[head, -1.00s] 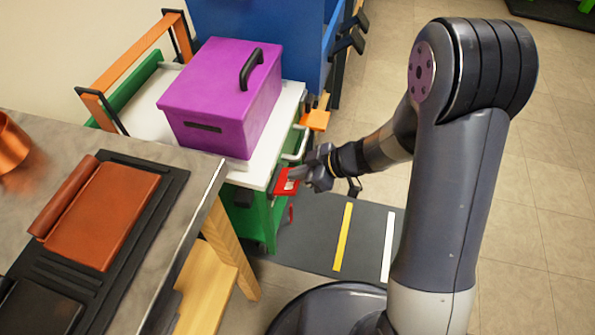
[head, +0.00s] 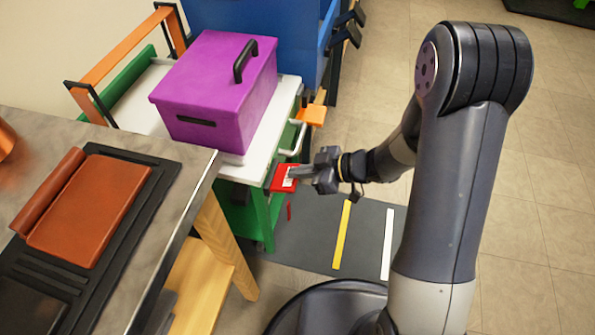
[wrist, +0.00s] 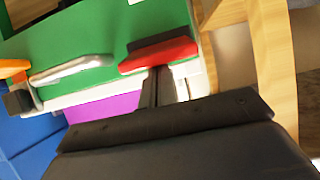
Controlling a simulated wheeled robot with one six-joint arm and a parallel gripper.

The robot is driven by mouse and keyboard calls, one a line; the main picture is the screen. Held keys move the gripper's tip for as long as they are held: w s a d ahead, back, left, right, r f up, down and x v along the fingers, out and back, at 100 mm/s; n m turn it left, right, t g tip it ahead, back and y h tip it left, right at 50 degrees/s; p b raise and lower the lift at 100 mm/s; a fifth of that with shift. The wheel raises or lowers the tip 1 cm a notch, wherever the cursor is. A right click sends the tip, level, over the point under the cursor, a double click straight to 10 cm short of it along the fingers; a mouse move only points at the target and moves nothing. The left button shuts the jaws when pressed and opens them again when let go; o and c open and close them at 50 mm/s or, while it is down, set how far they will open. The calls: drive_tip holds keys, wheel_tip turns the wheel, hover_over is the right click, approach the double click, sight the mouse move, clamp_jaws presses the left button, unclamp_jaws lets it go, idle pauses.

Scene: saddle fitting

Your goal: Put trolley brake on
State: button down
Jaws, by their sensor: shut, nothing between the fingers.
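The green trolley with a white top (head: 135,100) stands beside the workbench and carries a purple box (head: 217,95). A red brake part (head: 283,184) juts from the trolley's near end; it also shows in the wrist view as a red bar with a dark mount (wrist: 158,56) against the green panel (wrist: 100,30). My gripper (head: 293,173) is shut and empty, its fingertips at the red part. In the wrist view the fingers (wrist: 160,85) reach up to the red bar's lower edge; I cannot tell whether they touch it.
A silver handle (wrist: 72,69) and an orange part (wrist: 13,68) lie beside the red bar. The workbench (head: 190,165) with wooden legs stands close on the left. A blue cabinet (head: 300,40) is behind. Tiled floor (head: 540,200) to the right is clear.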

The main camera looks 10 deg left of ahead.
drive_tip(key=shift+d+f+y+b, duration=0.2)
drive_tip(key=shift+f+y+b, duration=0.7)
drive_tip(key=shift+b, duration=0.35)
drive_tip(key=shift+d+f+y+b, duration=0.25)
drive_tip(key=shift+f+y+b, duration=0.6)
drive_tip(key=shift+f+b, duration=0.3)
drive_tip(key=shift+d+f+y+b, duration=0.2)
drive_tip(key=shift+f+y+b, duration=0.65)
drive_tip(key=shift+b, duration=0.45)
drive_tip(key=shift+s+f, duration=0.15)
drive_tip(key=shift+f, duration=0.1)
